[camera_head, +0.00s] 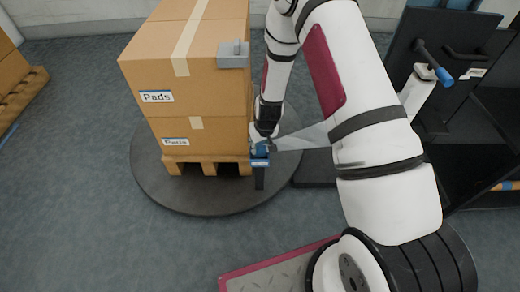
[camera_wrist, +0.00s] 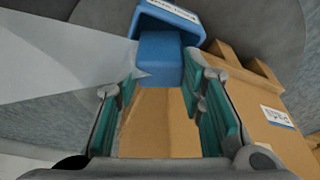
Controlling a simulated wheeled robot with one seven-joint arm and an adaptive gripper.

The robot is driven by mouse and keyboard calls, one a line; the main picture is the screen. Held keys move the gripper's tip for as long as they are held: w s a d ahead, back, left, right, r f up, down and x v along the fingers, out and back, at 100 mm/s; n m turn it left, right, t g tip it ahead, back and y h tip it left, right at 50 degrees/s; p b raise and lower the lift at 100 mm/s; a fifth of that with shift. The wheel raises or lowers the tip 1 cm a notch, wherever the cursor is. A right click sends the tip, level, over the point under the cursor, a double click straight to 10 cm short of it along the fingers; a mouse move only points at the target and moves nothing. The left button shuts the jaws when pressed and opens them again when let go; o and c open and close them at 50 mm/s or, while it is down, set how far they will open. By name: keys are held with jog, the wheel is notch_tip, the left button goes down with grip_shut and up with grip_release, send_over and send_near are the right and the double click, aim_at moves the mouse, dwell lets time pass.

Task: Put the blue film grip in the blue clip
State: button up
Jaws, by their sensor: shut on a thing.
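The blue film grip (camera_wrist: 160,58) is a blue block between the far ends of my gripper's teal fingers (camera_wrist: 162,82) in the wrist view. My gripper is shut on it. The blue clip (camera_wrist: 180,18), a blue housing with a white label, is just beyond the grip. The grip overlaps the clip's mouth in this view; how deep it sits I cannot tell. In the head view my gripper (camera_head: 264,134) is low beside the pallet, right at the clip (camera_head: 260,162) on its short dark post. The grip is mostly hidden there.
Translucent film (camera_head: 305,138) stretches from the film carriage (camera_head: 425,85) at right to my gripper. Stacked cartons labelled Pads (camera_head: 195,95) stand on a wooden pallet (camera_head: 205,166) on a round dark turntable (camera_head: 215,200), close to my gripper's left. A grey bracket (camera_head: 233,57) is on the upper carton.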

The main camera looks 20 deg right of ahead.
jog(key=shift+f, duration=1)
jog(key=shift+f+b, duration=0.2)
jog(key=shift+b, duration=0.2)
jog(key=o, duration=1.1)
jog(key=shift+r, duration=0.1)
